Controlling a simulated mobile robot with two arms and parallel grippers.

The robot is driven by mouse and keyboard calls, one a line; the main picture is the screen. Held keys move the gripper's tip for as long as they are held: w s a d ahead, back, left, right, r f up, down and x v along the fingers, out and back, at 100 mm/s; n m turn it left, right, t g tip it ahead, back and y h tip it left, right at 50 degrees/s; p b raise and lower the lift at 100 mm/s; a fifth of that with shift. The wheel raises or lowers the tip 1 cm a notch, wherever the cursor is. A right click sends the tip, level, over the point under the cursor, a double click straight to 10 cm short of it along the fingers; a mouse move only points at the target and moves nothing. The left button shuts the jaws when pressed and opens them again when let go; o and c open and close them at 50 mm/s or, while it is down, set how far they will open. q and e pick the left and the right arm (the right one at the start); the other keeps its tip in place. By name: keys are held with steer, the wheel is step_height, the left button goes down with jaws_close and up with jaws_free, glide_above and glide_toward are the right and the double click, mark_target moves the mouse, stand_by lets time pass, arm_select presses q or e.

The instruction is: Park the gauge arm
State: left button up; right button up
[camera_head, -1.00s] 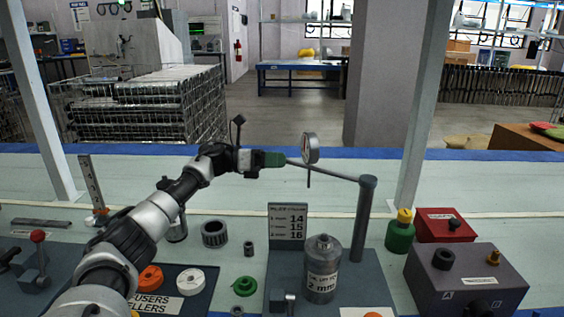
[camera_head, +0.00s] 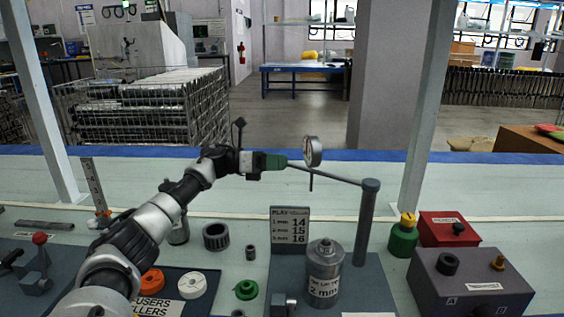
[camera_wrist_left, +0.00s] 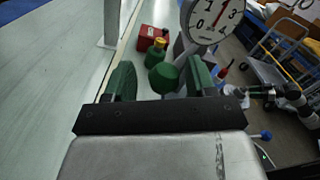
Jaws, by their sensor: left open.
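The gauge arm is a thin grey bar (camera_head: 338,176) reaching left from the top of a dark upright post (camera_head: 366,228). A round dial gauge (camera_head: 313,151) sits on the bar near its left end, with a thin stem below. It also shows in the left wrist view (camera_wrist_left: 213,18). My left gripper (camera_head: 276,161), with green fingers, is at the bar's left end. In the left wrist view the fingers stand open, with a green knob (camera_wrist_left: 163,78) between them. Gaps show on both sides, so they do not look closed on it. Whether either finger touches it is unclear.
A metal cylinder (camera_head: 324,272) stands below the bar, beside a numbered plate (camera_head: 290,226). A green bottle with a yellow cap (camera_head: 403,238), a red box (camera_head: 447,229) and a grey box (camera_head: 470,281) stand right of the post. In the left wrist view, another arm (camera_wrist_left: 292,97) shows at right.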

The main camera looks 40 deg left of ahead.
arm_select(q)
steer(key=v, duration=1)
